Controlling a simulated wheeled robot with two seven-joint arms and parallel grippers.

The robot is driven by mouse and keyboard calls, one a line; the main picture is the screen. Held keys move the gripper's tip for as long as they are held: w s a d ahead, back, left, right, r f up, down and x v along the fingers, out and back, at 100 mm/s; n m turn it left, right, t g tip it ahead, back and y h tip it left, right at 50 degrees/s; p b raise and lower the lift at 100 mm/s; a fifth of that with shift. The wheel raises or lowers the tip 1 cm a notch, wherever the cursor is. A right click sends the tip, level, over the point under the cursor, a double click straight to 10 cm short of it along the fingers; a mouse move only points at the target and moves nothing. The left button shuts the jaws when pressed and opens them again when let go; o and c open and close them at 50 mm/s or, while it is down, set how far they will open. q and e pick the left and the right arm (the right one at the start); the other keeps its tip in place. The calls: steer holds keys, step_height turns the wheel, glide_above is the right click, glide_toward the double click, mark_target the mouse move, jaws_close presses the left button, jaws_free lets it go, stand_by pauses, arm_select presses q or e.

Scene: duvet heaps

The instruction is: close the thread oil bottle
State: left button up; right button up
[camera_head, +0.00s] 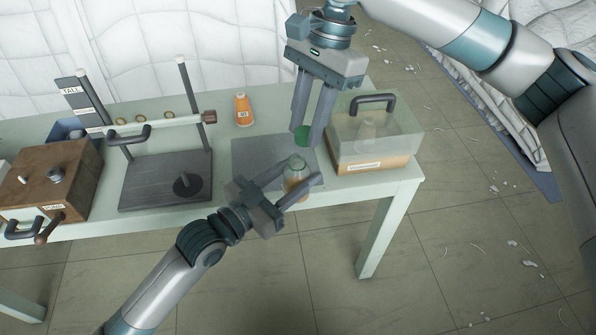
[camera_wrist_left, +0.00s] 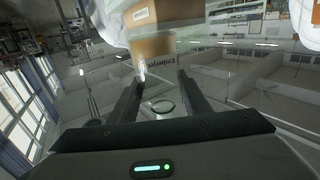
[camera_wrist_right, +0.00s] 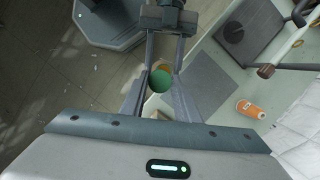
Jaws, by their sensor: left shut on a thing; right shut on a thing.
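The bottle's round top also shows between the fingers in the left wrist view (camera_wrist_left: 160,106). My right gripper (camera_head: 303,140) points down and is shut on a green cap (camera_head: 302,134). The cap is held above the bottle's mouth, apart from it. In the right wrist view the cap (camera_wrist_right: 160,81) hides most of the bottle below.
A clear-lidded case (camera_head: 375,140) with a dark handle stands close on the right. An orange bottle (camera_head: 243,110) stands behind the grey mat (camera_head: 262,150). A dark stand (camera_head: 165,180) and a wooden box (camera_head: 50,175) are on the left. The table's front edge is near.

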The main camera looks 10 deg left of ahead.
mark_target(296, 158)
steer(key=shift+a+r, duration=0.45)
steer(key=shift+a, duration=0.25)
steer(key=shift+f, duration=0.15)
steer(key=shift+f, duration=1.9)
steer(key=shift+f, duration=0.8)
steer(key=shift+f, duration=0.6)
steer(key=shift+m, duration=0.3)
